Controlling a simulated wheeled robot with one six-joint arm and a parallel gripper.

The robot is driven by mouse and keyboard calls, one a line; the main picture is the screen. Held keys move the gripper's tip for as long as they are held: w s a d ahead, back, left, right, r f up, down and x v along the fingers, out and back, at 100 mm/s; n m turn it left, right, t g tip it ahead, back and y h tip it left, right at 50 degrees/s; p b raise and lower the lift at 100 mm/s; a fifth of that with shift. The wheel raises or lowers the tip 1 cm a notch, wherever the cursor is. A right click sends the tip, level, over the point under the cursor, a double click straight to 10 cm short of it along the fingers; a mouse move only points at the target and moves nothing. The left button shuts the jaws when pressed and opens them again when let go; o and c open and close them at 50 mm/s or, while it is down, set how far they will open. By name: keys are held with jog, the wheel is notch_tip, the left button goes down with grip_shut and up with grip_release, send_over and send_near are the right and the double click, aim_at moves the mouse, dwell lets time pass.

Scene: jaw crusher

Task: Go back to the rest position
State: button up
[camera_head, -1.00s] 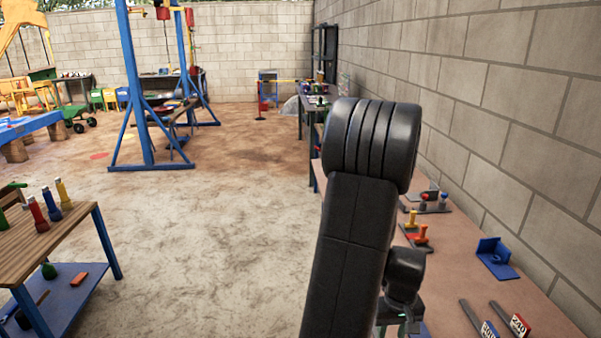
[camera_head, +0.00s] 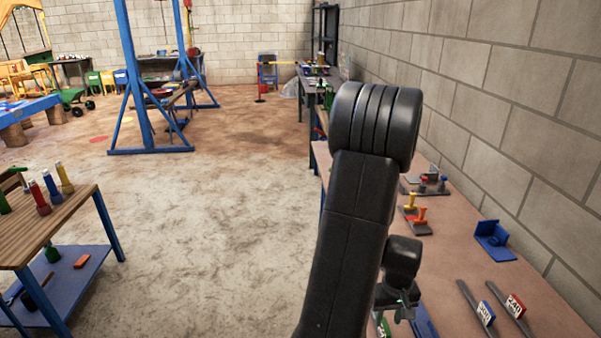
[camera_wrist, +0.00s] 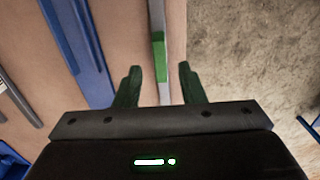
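My gripper (camera_wrist: 160,85) shows in the wrist view with its two green fingers apart and nothing between them that it holds. It points down over the edge of the brown workbench, where a green strip and a pale strip lie below the fingers. In the head view my black arm stands folded in front of the workbench (camera_head: 450,270), and my gripper (camera_head: 397,300) is partly hidden behind it, low over the bench's near part.
The bench carries a blue bracket (camera_head: 493,240), two labelled bars with a blue tag (camera_head: 486,313) and a red tag (camera_head: 515,305), and a block with yellow and red knobs (camera_head: 415,218). A wooden table (camera_head: 60,228) with coloured bottles stands left. The floor (camera_head: 210,240) between is clear.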

notch_tip(320, 180, up, 4)
jog(key=shift+r, duration=0.1)
jog(key=shift+w+a+r, duration=0.15)
jog(key=shift+w+a, duration=0.05)
jog(key=shift+w, duration=0.05)
jog(key=w+a+f, duration=0.5)
jog(key=w+a, duration=0.2)
jog(key=a, duration=0.2)
jog(key=w+a+f+m+b, duration=0.1)
jog(key=w+a+f, duration=0.4)
jog(key=a, duration=0.5)
jog(key=shift+w+a, duration=0.25)
jog(key=shift+w, duration=0.7)
